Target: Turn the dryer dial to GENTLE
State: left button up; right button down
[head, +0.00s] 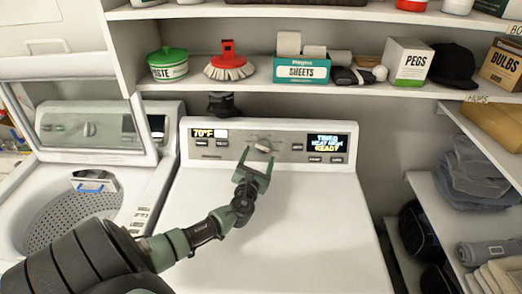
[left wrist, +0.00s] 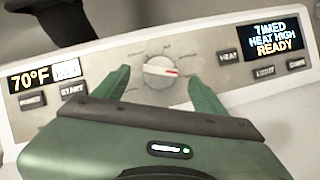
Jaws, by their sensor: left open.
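The dryer (head: 260,225) stands in the middle with a control panel along its back. The dial (head: 263,145) is a round light knob at the panel's centre; it also shows in the left wrist view (left wrist: 160,72) with a red mark at its right side. The labels around it are too small to read. The right display (head: 328,145) reads TIMED, HEAT HIGH, READY. My left gripper (head: 257,158) is open, its fingertips just in front of and below the dial. In the left wrist view its green fingers (left wrist: 160,82) stand on either side of the dial, with nothing gripped. My right gripper is not in view.
An open washer (head: 75,215) stands at the left. A shelf (head: 235,92) above the panel holds a green-lidded tub (head: 168,66), a brush (head: 229,66) and boxes. A dark object (head: 221,103) sits behind the panel. The dryer's top is clear.

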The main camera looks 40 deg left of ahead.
aim_at(262, 149)
pick_arm(q)
jog(key=x, duration=0.2)
jog(key=shift+w+a+f, duration=0.15)
jog(key=shift+w, duration=0.2)
jog(key=shift+w+a, duration=0.25)
jog(key=shift+w, duration=0.2)
jog(key=shift+s, duration=0.1)
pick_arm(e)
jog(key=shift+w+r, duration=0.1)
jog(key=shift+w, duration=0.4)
pick_arm(q)
jog(key=shift+c, duration=0.3)
jog(key=c, duration=1.3)
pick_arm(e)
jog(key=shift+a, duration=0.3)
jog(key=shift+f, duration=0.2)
